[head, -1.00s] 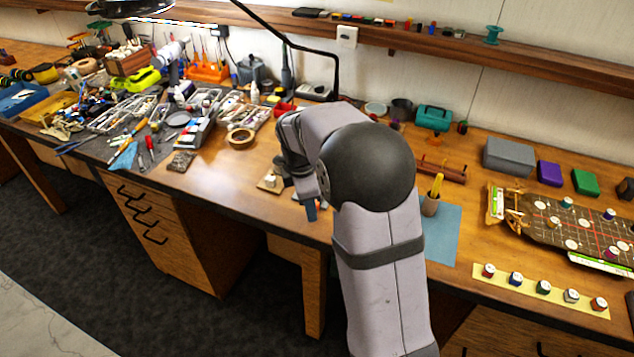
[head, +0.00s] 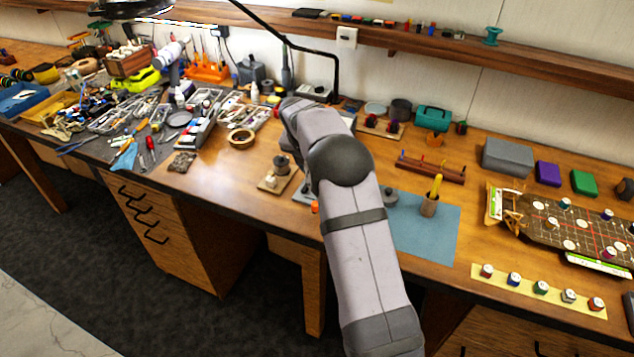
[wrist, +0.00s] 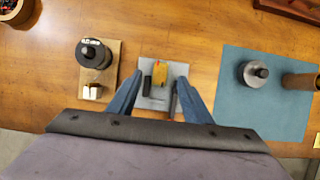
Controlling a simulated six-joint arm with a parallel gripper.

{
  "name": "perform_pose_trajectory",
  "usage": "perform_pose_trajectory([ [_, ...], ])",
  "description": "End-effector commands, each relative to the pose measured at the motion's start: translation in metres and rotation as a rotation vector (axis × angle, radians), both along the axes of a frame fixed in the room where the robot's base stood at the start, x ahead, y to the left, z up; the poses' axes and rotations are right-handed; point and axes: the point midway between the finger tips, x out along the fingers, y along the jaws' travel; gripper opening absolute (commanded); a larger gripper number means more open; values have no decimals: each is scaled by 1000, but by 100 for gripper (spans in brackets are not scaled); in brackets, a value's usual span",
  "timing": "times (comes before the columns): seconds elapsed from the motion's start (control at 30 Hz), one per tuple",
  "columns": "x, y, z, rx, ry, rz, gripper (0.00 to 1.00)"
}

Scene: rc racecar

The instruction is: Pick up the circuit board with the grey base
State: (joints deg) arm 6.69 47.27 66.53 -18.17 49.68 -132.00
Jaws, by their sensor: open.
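The circuit board with the grey base (wrist: 154,104) lies on the wooden table in the middle of the wrist view. It carries a yellow block and dark cylindrical parts. In the head view only a sliver of its grey base (head: 301,196) shows beside my arm. My gripper (wrist: 161,78) is open, with its two blue fingers on the left and right of the board in the wrist view. I cannot tell how far above the board the fingertips are. In the head view my arm hides the gripper.
A wooden base with a dark cylinder (wrist: 93,55) stands close left of the board. To the right is a blue mat (wrist: 240,115) with a grey round part (wrist: 253,74) and a cup (wrist: 299,81). Bare table lies behind the board. A tape roll (head: 241,138) sits farther left.

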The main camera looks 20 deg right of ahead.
Motion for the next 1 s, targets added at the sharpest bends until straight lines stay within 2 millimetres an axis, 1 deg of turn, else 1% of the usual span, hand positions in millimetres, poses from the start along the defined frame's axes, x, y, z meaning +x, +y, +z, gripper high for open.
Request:
perform_pose_trajectory([
  [0.33, 3, -5, -11, 2, 1, -3, 45],
  [0.6, 12, -14, -38, 1, 1, -3, 45],
  [0.73, 14, -17, -48, 1, 0, -2, 45],
  [1.0, 15, -17, -51, 1, -2, -2, 45],
])
